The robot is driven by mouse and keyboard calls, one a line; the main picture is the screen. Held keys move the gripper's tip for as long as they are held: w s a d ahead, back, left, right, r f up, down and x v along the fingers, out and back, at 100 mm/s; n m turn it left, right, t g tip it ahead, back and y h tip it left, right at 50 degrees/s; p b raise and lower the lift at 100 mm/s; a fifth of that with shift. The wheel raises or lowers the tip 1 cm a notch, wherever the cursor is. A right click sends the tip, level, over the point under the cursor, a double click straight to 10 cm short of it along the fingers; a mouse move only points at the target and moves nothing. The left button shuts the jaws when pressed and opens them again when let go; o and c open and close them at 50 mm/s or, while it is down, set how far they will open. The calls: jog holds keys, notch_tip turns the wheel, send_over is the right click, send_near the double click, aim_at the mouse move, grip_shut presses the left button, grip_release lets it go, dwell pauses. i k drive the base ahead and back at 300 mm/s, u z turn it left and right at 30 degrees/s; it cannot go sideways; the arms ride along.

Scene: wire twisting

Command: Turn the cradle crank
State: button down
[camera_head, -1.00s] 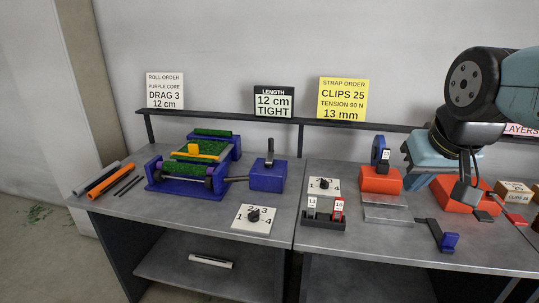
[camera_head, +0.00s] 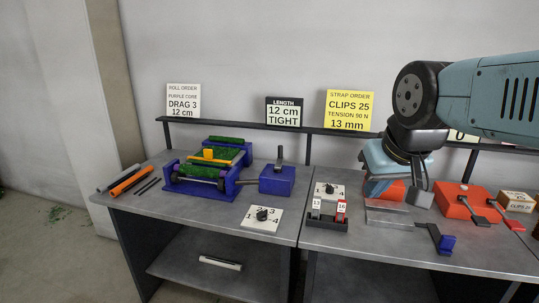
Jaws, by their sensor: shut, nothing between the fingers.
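The blue cradle (camera_head: 201,193) with green rolls and an orange piece on top stands on the left bench. A grey rod runs from its right side to a blue box (camera_head: 277,181) with an upright dark grey handle (camera_head: 280,155); I take this side mechanism to be the crank, but cannot be sure. My gripper (camera_head: 420,201) hangs over the right bench, well to the right of the blue box and apart from it. Its fingers point down, look shut and hold nothing. My gripper hides part of an orange block behind it.
A numbered dial plate (camera_head: 262,218) lies at the left bench's front. A dark holder with two tags (camera_head: 327,222), another dial and metal plates stand on the right bench. Orange and grey tubes (camera_head: 128,182) lie far left. A rail with sign cards runs behind.

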aim_at(277, 168)
jog(key=u, duration=0.1)
jog(key=i, duration=1)
